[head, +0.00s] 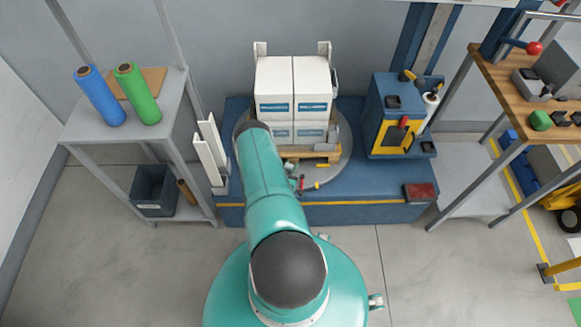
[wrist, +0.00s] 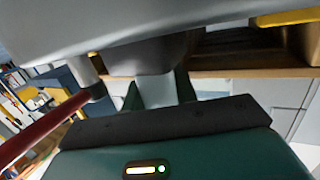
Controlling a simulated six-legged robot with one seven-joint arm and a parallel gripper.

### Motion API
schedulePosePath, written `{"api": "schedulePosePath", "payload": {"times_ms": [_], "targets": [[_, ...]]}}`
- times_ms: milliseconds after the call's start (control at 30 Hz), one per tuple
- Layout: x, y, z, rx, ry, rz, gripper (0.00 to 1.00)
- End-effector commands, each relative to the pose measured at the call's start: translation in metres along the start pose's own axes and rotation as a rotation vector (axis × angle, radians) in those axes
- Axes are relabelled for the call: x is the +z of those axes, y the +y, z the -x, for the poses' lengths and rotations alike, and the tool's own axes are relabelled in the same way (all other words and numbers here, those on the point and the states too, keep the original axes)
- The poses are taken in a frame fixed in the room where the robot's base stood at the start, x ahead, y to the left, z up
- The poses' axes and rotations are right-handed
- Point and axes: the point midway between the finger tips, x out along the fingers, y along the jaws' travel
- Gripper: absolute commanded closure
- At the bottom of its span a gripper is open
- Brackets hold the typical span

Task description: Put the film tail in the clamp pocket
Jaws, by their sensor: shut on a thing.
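My gripper (wrist: 158,82) shows in the wrist view with its two dark fingers shut on a pale, translucent piece, which looks like the film tail (wrist: 156,92). A dark grey block (wrist: 150,55) lies right beyond the fingertips and hides the tail's far end. It may be the clamp, but I cannot make out its pocket or whether the tail is inside it. In the head view my arm covers most of the gripper, beside the front left of the pallet (head: 300,152). Small red and yellow-tipped parts (head: 318,185) show there.
White boxes (head: 275,78) are stacked on the pallet, on a round turntable in a blue base (head: 370,207). A red bar (wrist: 45,127) runs close by on the left of the wrist view. A blue and yellow control post (head: 385,128) stands right, a shelf with film rolls (head: 137,92) left.

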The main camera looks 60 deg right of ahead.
Motion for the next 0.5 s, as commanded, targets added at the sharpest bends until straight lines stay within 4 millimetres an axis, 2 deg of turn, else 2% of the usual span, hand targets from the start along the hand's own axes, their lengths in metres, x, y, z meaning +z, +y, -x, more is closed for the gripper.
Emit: {"api": "schedulePosePath", "payload": {"times_ms": [167,200,500], "targets": [[0.0033,0.0001,-0.0002,0.000,0.000,0.000,0.93],[0.0027,0.0001,-0.0003,0.000,0.000,0.000,0.64],[0.0018,0.0001,-0.0002,0.000,0.000,0.000,0.63]]}}
